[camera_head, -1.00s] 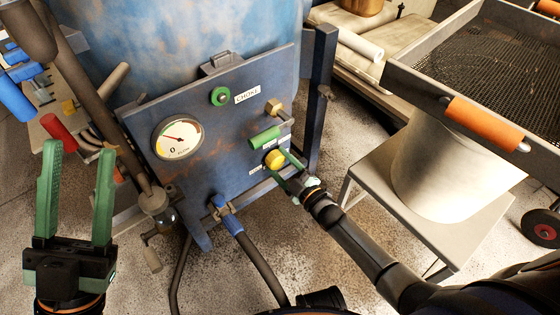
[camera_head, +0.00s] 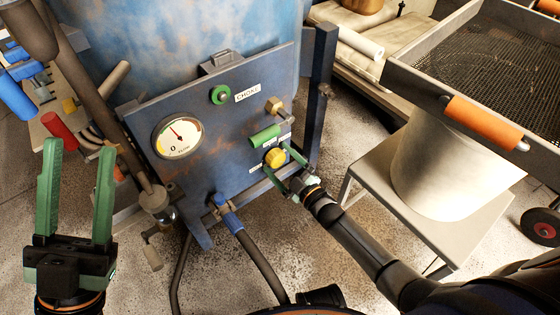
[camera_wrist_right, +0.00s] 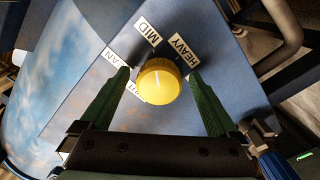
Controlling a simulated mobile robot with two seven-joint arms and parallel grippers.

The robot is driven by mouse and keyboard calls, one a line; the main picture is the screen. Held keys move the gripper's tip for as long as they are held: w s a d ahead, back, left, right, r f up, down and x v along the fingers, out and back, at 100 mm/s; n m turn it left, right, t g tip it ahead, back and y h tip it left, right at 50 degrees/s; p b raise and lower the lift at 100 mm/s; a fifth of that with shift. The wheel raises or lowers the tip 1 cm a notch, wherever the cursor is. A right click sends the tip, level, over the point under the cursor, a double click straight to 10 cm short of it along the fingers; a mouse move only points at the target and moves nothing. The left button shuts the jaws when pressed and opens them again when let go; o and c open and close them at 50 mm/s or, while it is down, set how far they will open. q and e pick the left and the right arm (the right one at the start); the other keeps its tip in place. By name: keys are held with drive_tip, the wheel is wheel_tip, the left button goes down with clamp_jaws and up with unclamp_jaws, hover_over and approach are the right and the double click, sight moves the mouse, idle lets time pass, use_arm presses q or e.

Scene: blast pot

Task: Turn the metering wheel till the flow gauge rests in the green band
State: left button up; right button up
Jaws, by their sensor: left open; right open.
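The metering wheel is a yellow knob (camera_head: 275,157) low on the right of the blue panel, also in the right wrist view (camera_wrist_right: 159,82). Its white pointer line points roughly towards the MID label (camera_wrist_right: 149,31). My right gripper (camera_wrist_right: 158,74) is open, with a finger on either side of the knob and small gaps showing. In the head view it reaches the knob from the lower right (camera_head: 276,158). The round flow gauge (camera_head: 178,137) sits on the panel's left; its needle points up and left. Its coloured bands are too small to read surely. My left gripper (camera_head: 78,190) is open and empty.
A green knob (camera_head: 220,95) beside the CHOKE label, a green handle (camera_head: 264,136) and a brass fitting (camera_head: 273,105) sit near the wheel. A hose with a blue coupling (camera_head: 229,214) hangs below. A sieve tray (camera_head: 470,115) and grey stand (camera_head: 440,235) are to the right.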

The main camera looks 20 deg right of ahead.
drive_tip(key=shift+s, duration=0.1)
drive_tip(key=shift+s+d, duration=0.15)
drive_tip(key=shift+s, duration=0.2)
use_arm(q)
wheel_tip(320, 180, up, 4)
drive_tip(key=p, duration=0.3)
drive_tip(key=shift+s+a+f+m+p, duration=0.1)
drive_tip(key=shift+a+f+m+p, duration=0.05)
drive_tip(key=shift+m+p, duration=0.2)
use_arm(e)
drive_tip(key=v, duration=1.1)
drive_tip(key=shift+s, duration=0.3)
drive_tip(key=shift+d, duration=0.1)
